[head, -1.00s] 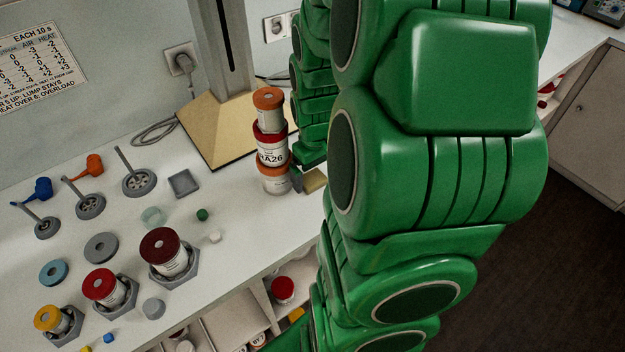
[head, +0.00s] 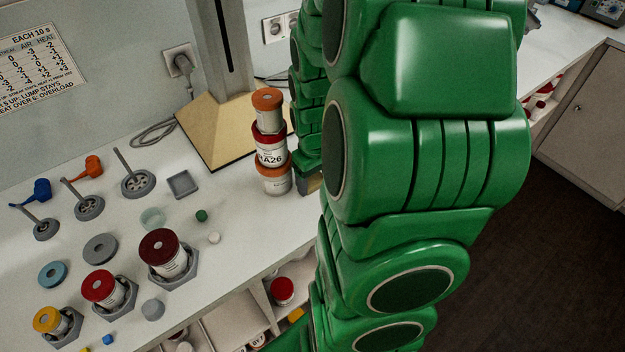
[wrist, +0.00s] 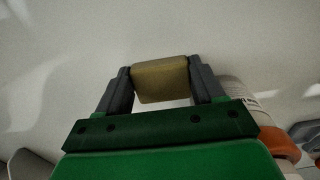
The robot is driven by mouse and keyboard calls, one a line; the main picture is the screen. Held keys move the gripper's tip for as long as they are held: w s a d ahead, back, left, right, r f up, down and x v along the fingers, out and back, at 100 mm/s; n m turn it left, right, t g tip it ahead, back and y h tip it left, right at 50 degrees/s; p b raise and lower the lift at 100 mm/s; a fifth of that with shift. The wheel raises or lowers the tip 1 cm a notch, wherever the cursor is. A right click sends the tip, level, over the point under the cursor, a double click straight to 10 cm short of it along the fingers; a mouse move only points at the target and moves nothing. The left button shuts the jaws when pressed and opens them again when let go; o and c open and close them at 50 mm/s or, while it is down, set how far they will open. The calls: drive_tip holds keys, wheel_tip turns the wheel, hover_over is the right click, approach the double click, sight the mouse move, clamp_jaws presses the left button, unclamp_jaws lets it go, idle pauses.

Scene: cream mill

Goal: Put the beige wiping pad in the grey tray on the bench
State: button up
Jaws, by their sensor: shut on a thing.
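The beige wiping pad (wrist: 160,82) is between the two dark fingers of my gripper (wrist: 161,76) in the wrist view, and the fingers are shut on it. In the head view my green arm hides most of the gripper; a small part of the pad (head: 313,185) shows just right of a stack of jars. I cannot tell how far it is above the bench. The grey tray (head: 182,185) is a small, square, shallow tray on the bench, left of the jar stack. It looks empty.
The stack of orange- and red-lidded jars (head: 271,145) stands close beside my gripper, between it and the tray. A tan base plate (head: 215,135) with a column is behind. Lidded jars in hex holders (head: 170,258) stand nearer the front edge. Small caps lie around.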

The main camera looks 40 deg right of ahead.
sight(314, 181)
drive_tip(key=shift+r, duration=0.55)
wheel_tip(314, 181, up, 2)
drive_tip(key=shift+r, duration=0.1)
drive_tip(key=s+a+r, duration=0.6)
drive_tip(key=s+r, duration=0.3)
drive_tip(key=s, duration=0.3)
drive_tip(key=shift+s+r, duration=0.3)
drive_tip(key=shift+r, duration=0.05)
